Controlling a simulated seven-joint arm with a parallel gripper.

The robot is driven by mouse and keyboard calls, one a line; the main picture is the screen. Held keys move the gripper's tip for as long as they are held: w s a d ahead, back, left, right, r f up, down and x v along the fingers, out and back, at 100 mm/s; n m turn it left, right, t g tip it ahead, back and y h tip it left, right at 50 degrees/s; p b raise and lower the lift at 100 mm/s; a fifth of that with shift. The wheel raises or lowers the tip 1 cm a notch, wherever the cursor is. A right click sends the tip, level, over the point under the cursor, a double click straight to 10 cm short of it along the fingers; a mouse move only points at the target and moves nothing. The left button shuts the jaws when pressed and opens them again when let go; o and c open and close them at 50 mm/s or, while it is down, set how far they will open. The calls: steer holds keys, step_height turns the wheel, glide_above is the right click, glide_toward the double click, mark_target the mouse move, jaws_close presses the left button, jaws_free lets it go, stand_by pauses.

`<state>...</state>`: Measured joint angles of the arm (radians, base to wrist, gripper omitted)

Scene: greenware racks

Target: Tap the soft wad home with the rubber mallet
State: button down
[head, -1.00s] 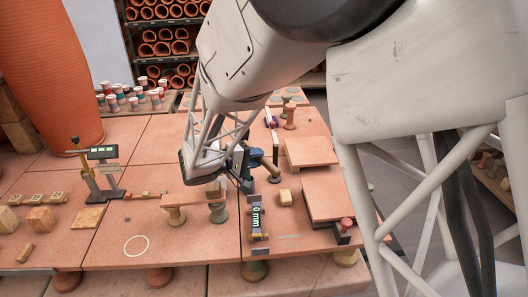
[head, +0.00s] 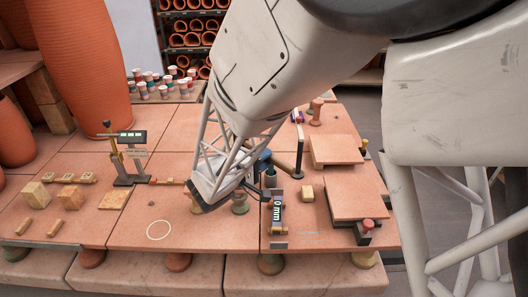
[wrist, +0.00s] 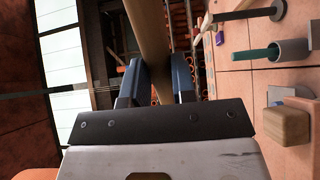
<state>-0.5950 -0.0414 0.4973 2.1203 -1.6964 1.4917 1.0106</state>
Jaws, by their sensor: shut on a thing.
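My gripper (wrist: 155,88) is shut on a pale wooden handle, taken to be the rubber mallet's (wrist: 150,40). The handle runs between the blue fingers and away from the camera; no mallet head can be made out. In the head view my gripper (head: 264,162) is over the middle of the table, partly hidden by my arm. A teal plug, perhaps the soft wad (wrist: 252,53), sticks out of a grey tube (wrist: 291,51) in the wrist view. The tube shows in the head view (head: 270,181) close by my gripper; I cannot tell whether anything touches it.
A gauge reading 0 mm (head: 277,212) stands in front of the tube, with a wooden block (head: 307,193) to its right. Raised clay slabs (head: 355,195) are farther right. A scale-like stand (head: 128,160) is at left. The tabletop around the white circle (head: 159,230) is clear.

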step_height(320, 180, down, 11)
steer(key=shift+r, duration=0.2)
stand_by(1.1)
steer(key=shift+r, duration=0.15)
stand_by(0.3)
steer(key=shift+r, duration=2.65)
steer(key=shift+a, duration=0.3)
